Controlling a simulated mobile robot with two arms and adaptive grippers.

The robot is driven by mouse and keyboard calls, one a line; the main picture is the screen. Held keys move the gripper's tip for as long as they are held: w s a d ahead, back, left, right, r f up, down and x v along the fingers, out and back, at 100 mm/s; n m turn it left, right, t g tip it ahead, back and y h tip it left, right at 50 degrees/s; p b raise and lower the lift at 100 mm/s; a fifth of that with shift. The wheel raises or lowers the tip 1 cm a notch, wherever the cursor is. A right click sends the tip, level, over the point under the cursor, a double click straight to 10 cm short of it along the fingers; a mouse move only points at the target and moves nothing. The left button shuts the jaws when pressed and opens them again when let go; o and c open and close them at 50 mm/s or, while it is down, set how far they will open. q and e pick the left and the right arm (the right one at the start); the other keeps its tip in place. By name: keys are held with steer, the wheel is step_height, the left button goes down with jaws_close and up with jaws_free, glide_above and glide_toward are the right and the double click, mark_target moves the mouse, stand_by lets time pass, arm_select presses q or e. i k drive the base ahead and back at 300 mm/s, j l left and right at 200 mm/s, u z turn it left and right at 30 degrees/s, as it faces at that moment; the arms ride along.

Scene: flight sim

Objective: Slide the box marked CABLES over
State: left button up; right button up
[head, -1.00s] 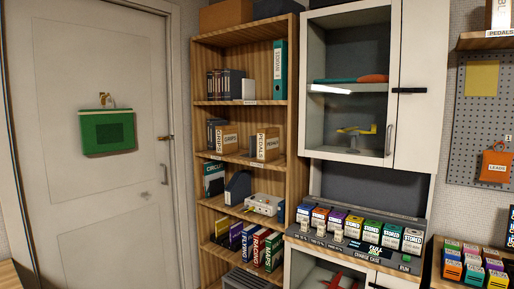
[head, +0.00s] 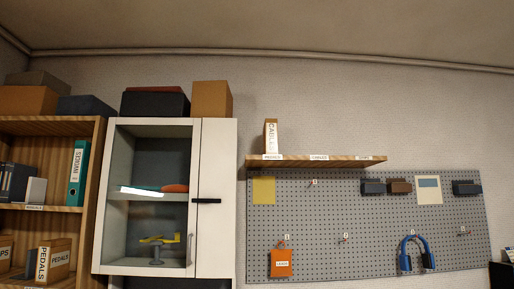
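The box marked CABLES (head: 270,137) is a narrow brown box with a white label on its front. It stands upright at the left end of the wooden wall shelf (head: 350,164), above the left label (head: 272,157), which is hard to read now. The middle label (head: 319,157) appears to read CABLES, and a third label (head: 363,157) is further right. The shelf top right of the box is bare. Neither of my grippers is in view.
Below the shelf a pegboard (head: 330,225) holds an orange pouch (head: 281,263), blue headphones (head: 416,254) and small dark boxes. A white cabinet (head: 216,240) stands left of it. Boxes marked PEDALS (head: 53,262) and GRIPS are on the bookcase (head: 100,150).

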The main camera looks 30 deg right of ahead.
mark_target(270, 130)
steer(key=i+z, duration=0.15)
steer(key=z, duration=0.25)
steer(key=i+z, duration=0.15)
steer(key=z, duration=0.2)
steer(key=i+j+z, duration=0.1)
steer(key=z, duration=0.3)
steer(key=i+j+z, duration=0.15)
steer(key=i+j, duration=0.35)
steer(key=i+j+z, duration=0.15)
steer(key=i+j, duration=0.4)
steer(key=i+j+z, duration=0.15)
steer(key=i+j, duration=0.35)
steer(key=j, duration=0.2)
